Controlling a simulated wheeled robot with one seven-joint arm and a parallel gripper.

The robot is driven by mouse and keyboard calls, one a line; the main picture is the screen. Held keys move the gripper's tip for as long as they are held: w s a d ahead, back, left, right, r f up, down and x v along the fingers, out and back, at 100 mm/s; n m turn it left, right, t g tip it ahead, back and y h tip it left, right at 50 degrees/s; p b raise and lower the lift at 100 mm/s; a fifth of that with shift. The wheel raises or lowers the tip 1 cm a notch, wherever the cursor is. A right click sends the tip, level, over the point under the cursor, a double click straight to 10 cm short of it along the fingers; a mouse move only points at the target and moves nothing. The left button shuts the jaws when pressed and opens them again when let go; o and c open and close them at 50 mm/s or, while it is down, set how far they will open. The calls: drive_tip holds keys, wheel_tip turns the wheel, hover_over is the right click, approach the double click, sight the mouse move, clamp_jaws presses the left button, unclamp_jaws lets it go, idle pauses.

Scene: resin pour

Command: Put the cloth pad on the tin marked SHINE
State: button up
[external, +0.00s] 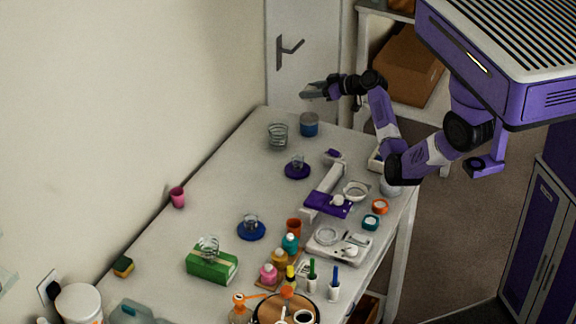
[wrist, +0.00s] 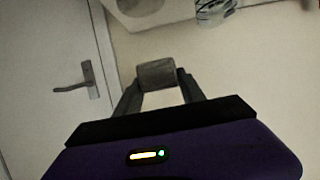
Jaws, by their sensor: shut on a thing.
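My gripper (external: 306,92) is shut on a grey cloth pad (wrist: 157,73), held between the two fingertips in the wrist view. In the external view the gripper is raised in the air at the far end of the table, above and near a blue tin (external: 309,126) with a grey top. The tin stands upright on the table, apart from the gripper. I cannot read any marking on it. In the wrist view a pale round shape cut off by the top edge may be the tin, but I cannot tell.
A glass jar (external: 278,136) stands just left of the tin; it also shows in the wrist view (wrist: 215,12). A glass on a purple disc (external: 297,173) sits nearer. A door (external: 302,50) and wall lie behind the table. The table's left middle is mostly clear.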

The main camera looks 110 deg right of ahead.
sight(312, 118)
drive_tip(key=shift+f+p, duration=0.4)
drive_tip(key=shift+f, duration=3.6)
drive_tip(key=shift+f, duration=0.15)
drive_tip(key=o, duration=1.3)
drive_tip(key=shift+r, duration=0.2)
drive_tip(key=shift+s+a, duration=0.1)
drive_tip(key=shift+s, duration=0.1)
drive_tip(key=b+v, duration=0.1)
drive_tip(key=v, duration=1)
drive_tip(key=shift+s+a, duration=0.2)
drive_tip(key=shift+a, duration=0.05)
